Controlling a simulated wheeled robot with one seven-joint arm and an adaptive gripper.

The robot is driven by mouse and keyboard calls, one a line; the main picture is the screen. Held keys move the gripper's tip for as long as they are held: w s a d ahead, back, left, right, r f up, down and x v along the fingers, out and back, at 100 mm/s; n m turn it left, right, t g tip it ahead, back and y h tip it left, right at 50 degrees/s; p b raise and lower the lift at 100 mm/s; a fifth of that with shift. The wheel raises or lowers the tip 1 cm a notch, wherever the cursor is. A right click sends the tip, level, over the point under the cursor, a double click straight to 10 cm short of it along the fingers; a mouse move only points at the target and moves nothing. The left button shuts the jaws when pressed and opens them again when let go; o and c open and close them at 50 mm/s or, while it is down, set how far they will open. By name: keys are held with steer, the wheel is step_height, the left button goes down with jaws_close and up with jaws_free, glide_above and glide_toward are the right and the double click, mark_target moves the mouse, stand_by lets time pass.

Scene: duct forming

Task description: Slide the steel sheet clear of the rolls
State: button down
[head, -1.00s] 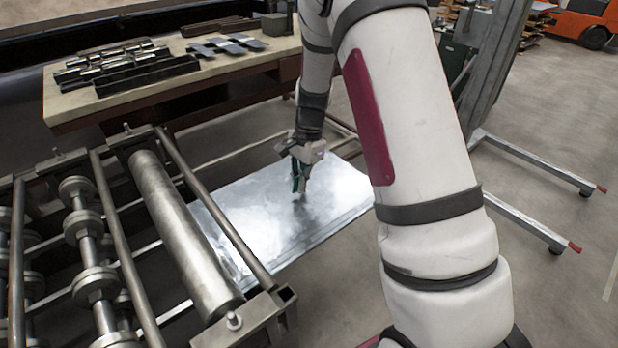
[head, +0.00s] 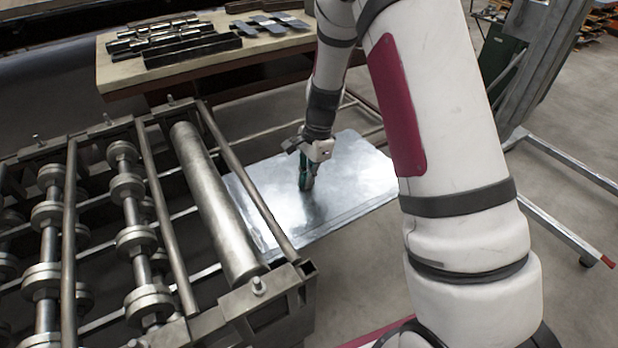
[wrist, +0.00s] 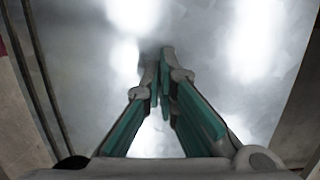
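The steel sheet (head: 345,185) is a flat, shiny panel lying beside the roll stand. Its left edge runs beneath the stand's outer bar, beside the large smooth roll (head: 215,205); I cannot tell whether that edge is still between rolls. My gripper (head: 305,187) points down at the middle of the sheet, its green fingers at or just above the surface. In the wrist view the fingertips (wrist: 163,55) are together over the bright sheet (wrist: 215,60), with no object visible between them. Contact with the sheet is unclear.
The roll stand (head: 290,285) fills the left, with shafts of ringed rolls (head: 133,240). A workbench (head: 110,72) with metal parts stands behind. A lifting frame with forward legs (head: 560,235) stands at right. Bare floor lies right of the sheet.

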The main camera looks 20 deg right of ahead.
mark_target(360, 165)
steer(key=w+d+b, duration=0.1)
steer(key=d, duration=0.4)
steer(key=w+d+b, duration=0.1)
steer(key=d+b, duration=0.1)
steer(key=d, duration=0.4)
steer(key=w+d+f+b, duration=0.1)
steer(key=d+b, duration=0.1)
steer(key=d, duration=0.3)
steer(key=shift+d, duration=0.4)
steer(key=shift+s+d+r, duration=0.1)
steer(key=shift+d, duration=0.05)
steer(key=shift+r, duration=0.1)
